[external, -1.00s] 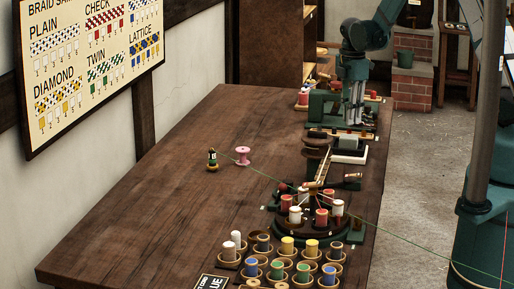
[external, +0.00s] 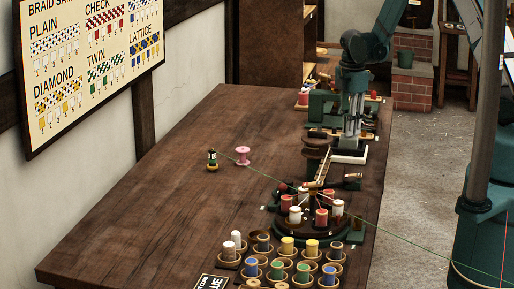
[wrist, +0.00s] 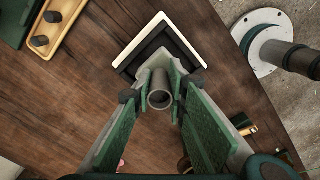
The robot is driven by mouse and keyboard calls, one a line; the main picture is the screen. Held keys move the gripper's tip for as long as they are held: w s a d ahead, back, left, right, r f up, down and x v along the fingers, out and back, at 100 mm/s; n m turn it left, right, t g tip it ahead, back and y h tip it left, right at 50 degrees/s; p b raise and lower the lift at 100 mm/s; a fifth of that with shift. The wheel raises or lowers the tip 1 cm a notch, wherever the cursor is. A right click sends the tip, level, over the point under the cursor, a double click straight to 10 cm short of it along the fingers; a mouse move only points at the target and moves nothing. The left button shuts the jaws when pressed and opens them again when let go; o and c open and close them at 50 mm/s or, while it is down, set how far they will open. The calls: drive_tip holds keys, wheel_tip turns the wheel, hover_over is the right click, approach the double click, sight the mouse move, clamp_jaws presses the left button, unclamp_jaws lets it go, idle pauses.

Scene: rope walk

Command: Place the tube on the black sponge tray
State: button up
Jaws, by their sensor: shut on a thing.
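A grey tube (wrist: 160,97) is held upright between the fingertips of my gripper (wrist: 160,90), seen end-on in the wrist view. The tray (wrist: 136,42) has a white rim and a black inside, and lies just above the tube in that picture, partly covered by the fingertips. In the external view, the tray (external: 348,159) is on the table's far right side, and my gripper (external: 352,138) is low over it. Whether the tube touches the black surface is hidden.
A wooden tray with dark pegs (wrist: 55,28) is beside the tray in the wrist view. In the external view, a round stand with bobbins (external: 306,222) and cups of coloured spools (external: 290,262) are nearer.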

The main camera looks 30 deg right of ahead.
drive_tip(key=shift+f, duration=0.2)
drive_tip(key=o, duration=0.7)
drive_tip(key=shift+r, duration=0.2)
drive_tip(key=shift+r+b, duration=0.4)
drive_tip(key=shift+r, duration=5.6)
